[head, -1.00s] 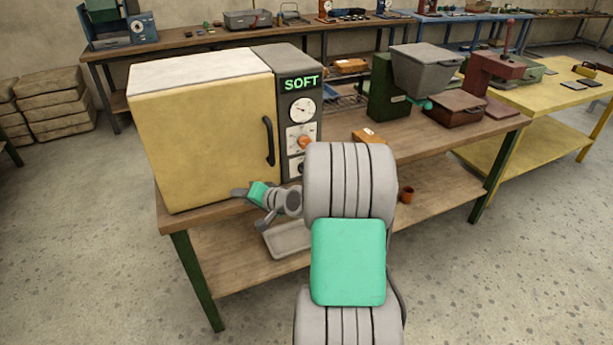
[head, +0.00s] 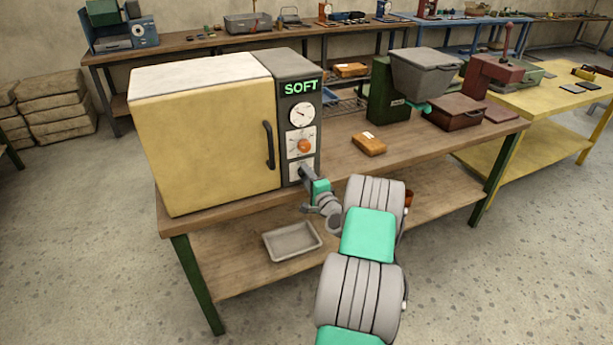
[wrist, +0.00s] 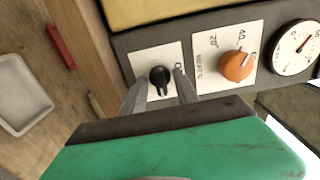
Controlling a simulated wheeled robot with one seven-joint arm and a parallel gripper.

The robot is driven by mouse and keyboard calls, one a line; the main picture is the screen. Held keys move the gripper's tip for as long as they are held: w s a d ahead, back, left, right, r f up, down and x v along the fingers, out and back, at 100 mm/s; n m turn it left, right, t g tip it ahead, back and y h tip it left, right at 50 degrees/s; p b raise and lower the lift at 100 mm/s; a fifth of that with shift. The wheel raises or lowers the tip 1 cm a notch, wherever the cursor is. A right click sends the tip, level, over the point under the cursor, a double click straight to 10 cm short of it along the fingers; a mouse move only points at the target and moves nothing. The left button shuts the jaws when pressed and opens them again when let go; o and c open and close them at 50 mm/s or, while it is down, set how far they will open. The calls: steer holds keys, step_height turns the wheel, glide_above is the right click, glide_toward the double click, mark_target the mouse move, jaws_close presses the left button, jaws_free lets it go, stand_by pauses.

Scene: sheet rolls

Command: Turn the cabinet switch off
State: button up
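A "0" mark shows partly beside the right finger. In the head view my gripper (head: 305,173) covers the switch at the bottom of the column. In the wrist view my gripper (wrist: 161,88) is open, its two fingers on either side of the knob with gaps visible. I cannot tell how near the tips are in depth.
An orange temperature dial (wrist: 236,66) and a round gauge (wrist: 296,47) sit beside the switch. A grey tray (head: 292,241) lies on the lower shelf. An orange box (head: 369,144) and a green machine with a grey hopper (head: 424,72) stand on the bench to the right.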

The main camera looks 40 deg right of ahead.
jaws_close()
steer(key=shift+f+b, duration=0.1)
steer(key=shift+b, duration=0.3)
stand_by(0.4)
steer(key=shift+n+b, duration=8.8)
steer(key=shift+b, duration=5.2)
jaws_free()
